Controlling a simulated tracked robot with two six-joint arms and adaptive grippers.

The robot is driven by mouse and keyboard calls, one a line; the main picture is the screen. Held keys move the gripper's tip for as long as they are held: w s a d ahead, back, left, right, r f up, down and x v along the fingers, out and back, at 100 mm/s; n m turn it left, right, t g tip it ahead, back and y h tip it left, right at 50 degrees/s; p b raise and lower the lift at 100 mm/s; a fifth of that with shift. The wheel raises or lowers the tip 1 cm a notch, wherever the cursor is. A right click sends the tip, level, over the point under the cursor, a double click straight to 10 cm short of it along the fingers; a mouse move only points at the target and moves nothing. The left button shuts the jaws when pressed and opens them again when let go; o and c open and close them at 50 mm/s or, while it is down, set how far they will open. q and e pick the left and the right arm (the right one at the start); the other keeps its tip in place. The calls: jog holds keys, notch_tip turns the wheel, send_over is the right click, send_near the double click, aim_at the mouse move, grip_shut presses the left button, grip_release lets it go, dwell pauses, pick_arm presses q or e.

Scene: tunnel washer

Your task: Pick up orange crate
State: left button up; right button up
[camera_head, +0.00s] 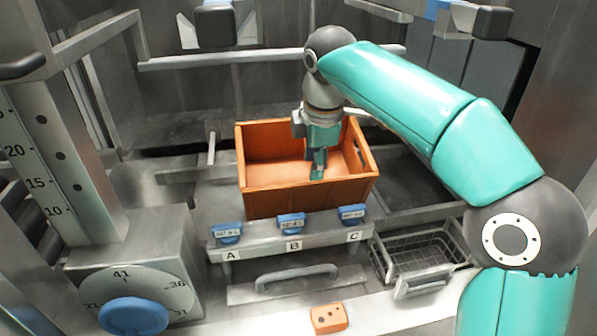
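The orange crate (300,196) sits upright, open-topped, in the middle of the head camera view, behind the row of blue knobs. Its inside looks empty where I can see it. My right arm reaches in from the right, and its teal gripper (318,176) points down over the crate's interior, with the tips just behind the front wall's rim. The gripper hides part of the back wall and floor. I cannot tell whether its fingers are apart or touch the crate. My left gripper is not in view.
A ledge with blue knobs (291,222) labelled A, B and C stands before the crate. A wire basket (419,256) is at the right, a small orange block (328,318) in front. A dial with a blue knob (134,316) is at lower left. A metal rail (215,60) runs behind.

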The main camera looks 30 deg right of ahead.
aim_at(310, 185)
jog(key=x, duration=0.8)
jog(key=shift+w+f+b, duration=0.15)
jog(key=shift+f+b, duration=0.1)
jog(key=shift+b, duration=0.1)
jog(key=f, duration=0.1)
jog(key=w+d+f, duration=0.1)
jog(key=f, duration=0.2)
jog(key=shift+w+d, duration=0.15)
jog(key=shift+w, duration=0.2)
jog(key=shift+w+f, duration=0.1)
jog(key=shift+f, duration=0.35)
grip_shut()
jog(key=shift+r, duration=0.15)
